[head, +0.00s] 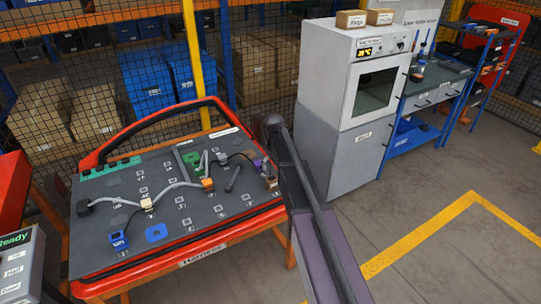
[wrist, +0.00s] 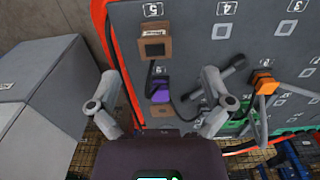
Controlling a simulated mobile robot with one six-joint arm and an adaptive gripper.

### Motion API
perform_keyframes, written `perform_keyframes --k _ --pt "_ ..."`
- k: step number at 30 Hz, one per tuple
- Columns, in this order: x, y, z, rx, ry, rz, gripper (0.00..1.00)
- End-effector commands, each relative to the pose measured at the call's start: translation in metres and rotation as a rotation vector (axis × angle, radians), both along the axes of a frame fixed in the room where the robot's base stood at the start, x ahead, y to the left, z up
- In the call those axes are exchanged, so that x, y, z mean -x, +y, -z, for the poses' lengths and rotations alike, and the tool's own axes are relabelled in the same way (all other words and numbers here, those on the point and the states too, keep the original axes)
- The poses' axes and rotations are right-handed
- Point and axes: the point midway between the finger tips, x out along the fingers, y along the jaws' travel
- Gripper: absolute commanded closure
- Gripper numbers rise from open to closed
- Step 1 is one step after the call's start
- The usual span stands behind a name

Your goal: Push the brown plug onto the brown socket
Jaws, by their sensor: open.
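A brown plug (wrist: 155,32) with a white label and a dark cable stands near mark 5 on the board in the wrist view; it also shows at the board's right end in the head view (head: 270,182). Brown shows around its base, but I cannot tell whether it sits in a socket. A flat brown piece (wrist: 162,109), perhaps the brown socket, lies just beyond the purple plug (wrist: 161,90). My gripper (wrist: 160,80) is open and empty, its fingers apart on either side of the purple plug in the picture. In the head view my arm hides it.
The grey board (head: 110,195) has a red frame. An orange plug (wrist: 263,80) with pale cables stands to the right in the wrist view. A blue plug (head: 118,240) and a blue socket (head: 156,232) are front left. A grey cabinet (head: 345,150) stands right of the board.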

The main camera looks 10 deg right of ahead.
Motion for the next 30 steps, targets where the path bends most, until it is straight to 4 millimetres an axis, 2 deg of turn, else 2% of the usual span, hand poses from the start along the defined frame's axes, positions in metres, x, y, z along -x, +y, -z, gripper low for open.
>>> perform_keyframes --k 1,6,20,30 --pt "-0.017 0.000 -0.005 0.000 0.000 -0.012 0.00" --pt "-0.033 0.000 -0.007 0.000 0.000 -0.035 0.00" --pt "-0.032 -0.001 -0.005 0.000 0.000 -0.035 0.00" --pt "-0.032 -0.001 0.010 0.000 0.000 -0.035 0.00"
